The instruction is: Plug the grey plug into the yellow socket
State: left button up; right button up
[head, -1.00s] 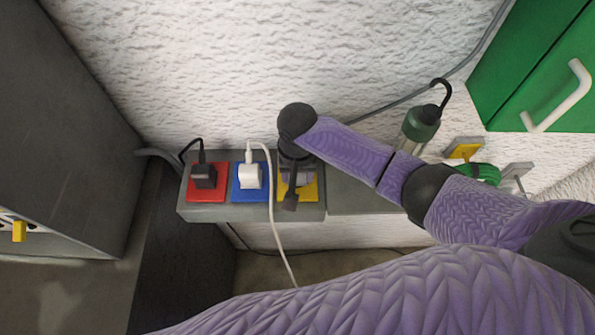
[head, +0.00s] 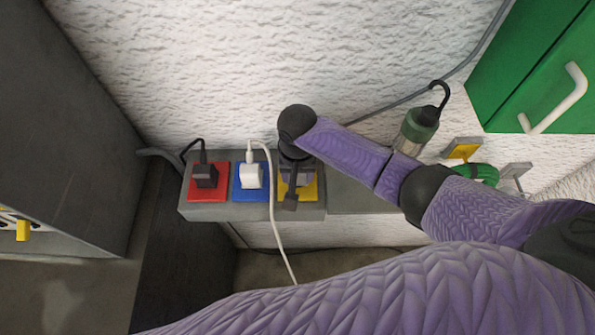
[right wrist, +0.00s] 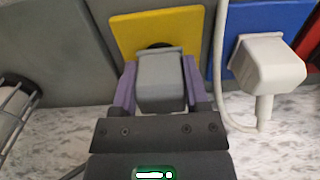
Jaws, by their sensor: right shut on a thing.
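The yellow socket (head: 311,190) is the right one of three coloured sockets on a grey wall box; my right gripper covers much of it in the head view. In the right wrist view the yellow socket plate (right wrist: 163,28) is directly ahead, with part of its dark round recess showing. My right gripper (right wrist: 160,85) is shut on the grey plug (right wrist: 160,83), its purple fingers on either side. The plug is in front of the recess, low against it; I cannot tell whether it touches or enters it. My left gripper is not in view.
A black plug (head: 205,175) sits in the red socket and a white plug (head: 250,176) in the blue one. The white plug's cable (head: 273,215) hangs close beside my right gripper. A green lamp (head: 418,128) and a green cabinet (head: 535,75) are at the right.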

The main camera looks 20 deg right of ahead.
jog(key=shift+p, duration=0.35)
dwell(0.8)
jog(key=shift+p, duration=0.35)
jog(key=shift+f+b, duration=0.45)
jog(key=shift+f, duration=0.15)
jog(key=o, duration=1.3)
jog(key=shift+c, duration=0.2)
jog(key=shift+r, duration=0.1)
